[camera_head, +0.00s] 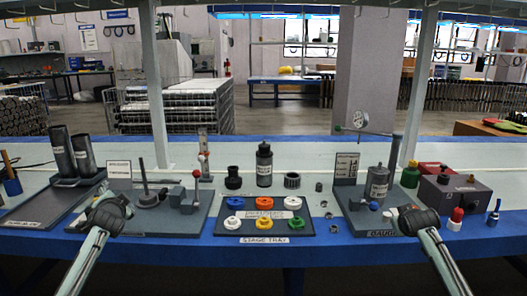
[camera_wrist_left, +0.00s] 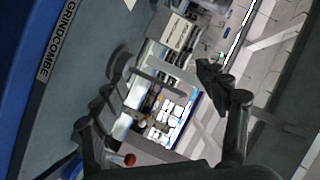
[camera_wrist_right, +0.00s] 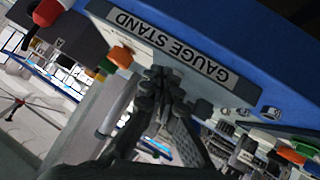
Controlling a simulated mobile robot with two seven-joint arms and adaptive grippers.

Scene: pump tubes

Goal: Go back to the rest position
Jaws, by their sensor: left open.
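My left gripper (camera_head: 112,207) hangs over the front of the left mat, low at the table's near side. In the left wrist view its fingers (camera_wrist_left: 165,105) are spread wide with nothing between them. My right gripper (camera_head: 408,216) is at the front of the gauge stand's mat (camera_head: 362,226), at the right. In the right wrist view its fingertips (camera_wrist_right: 162,84) meet beside the GAUGE STAND label (camera_wrist_right: 175,45), with no thing visible between them. Both forearms come in from the near edge.
The stage tray (camera_head: 225,223) with coloured rings stands in the middle. Dark tubes (camera_head: 62,152) stand at far left. A gauge on an arm (camera_head: 358,120) rises at right, near a grey cylinder (camera_head: 378,182) and a box (camera_head: 455,193). Shelf posts (camera_head: 154,90) stand behind.

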